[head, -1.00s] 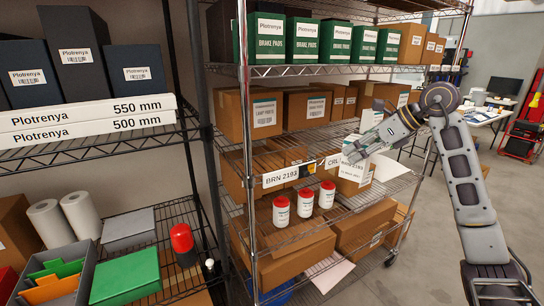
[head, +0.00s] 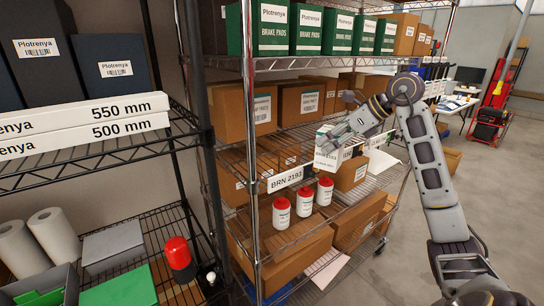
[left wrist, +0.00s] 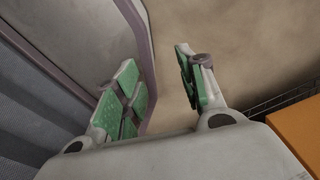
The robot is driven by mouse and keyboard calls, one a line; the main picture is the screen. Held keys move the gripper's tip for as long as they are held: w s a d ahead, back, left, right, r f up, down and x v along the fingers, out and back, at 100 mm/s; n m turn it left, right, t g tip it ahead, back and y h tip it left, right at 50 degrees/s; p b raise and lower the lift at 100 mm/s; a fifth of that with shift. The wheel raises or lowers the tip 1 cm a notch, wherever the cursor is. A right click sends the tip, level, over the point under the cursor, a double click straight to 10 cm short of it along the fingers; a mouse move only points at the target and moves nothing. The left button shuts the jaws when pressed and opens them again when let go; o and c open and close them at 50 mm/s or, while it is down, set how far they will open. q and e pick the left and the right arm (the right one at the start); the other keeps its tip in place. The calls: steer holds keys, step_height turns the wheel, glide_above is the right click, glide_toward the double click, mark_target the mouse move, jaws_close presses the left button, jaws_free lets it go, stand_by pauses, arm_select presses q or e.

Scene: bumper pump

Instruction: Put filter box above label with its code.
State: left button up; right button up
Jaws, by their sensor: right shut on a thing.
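A small white and green filter box (head: 327,150) is held by my right gripper (head: 338,138) in front of the wire shelf in the head view. The fine print on the box is too small to read surely. The gripper is shut on its upper part. The label BRN 2193 (head: 285,179) hangs on the shelf's front edge, below and left of the box. Another white label (head: 381,139) on the edge is to the right, its text unclear. My left gripper (left wrist: 160,92) is open and empty in the left wrist view; it is out of the head view.
Three white bottles with red caps (head: 304,201) stand on the shelf below. Brown cartons (head: 299,104) fill the shelf above, with green brake-pad boxes (head: 308,30) higher up. A left rack holds long white boxes (head: 84,124) and a red-topped item (head: 178,252). Open floor lies at right.

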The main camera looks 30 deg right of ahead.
steer(key=shift+w+a+r+p, duration=0.1)
steer(key=shift+w+a+p, duration=0.25)
steer(key=shift+w, duration=0.3)
arm_select(q)
steer(key=r+p, duration=0.1)
steer(key=s+d+r+p, duration=0.1)
steer(key=r, duration=0.1)
steer(key=s+d+r+p, duration=0.1)
steer(key=p, duration=0.1)
steer(key=shift+r, duration=0.4)
arm_select(e)
steer(key=w+a, duration=0.5)
steer(key=w, duration=0.6)
steer(key=shift+a, duration=0.3)
steer(key=shift+w, duration=0.15)
arm_select(q)
steer(key=shift+w+d+r+p, duration=0.1)
steer(key=shift+r+p, duration=0.8)
steer(key=shift+p, duration=0.1)
arm_select(e)
steer(key=shift+w+a+f, duration=0.25)
steer(key=shift+w+a, duration=0.05)
steer(key=shift+w, duration=0.25)
steer(key=shift+w+a+f, duration=0.3)
steer(key=shift+w, duration=0.3)
steer(key=shift+w+a+f, duration=0.25)
steer(key=shift+w+a, duration=0.05)
steer(key=shift+w, duration=0.25)
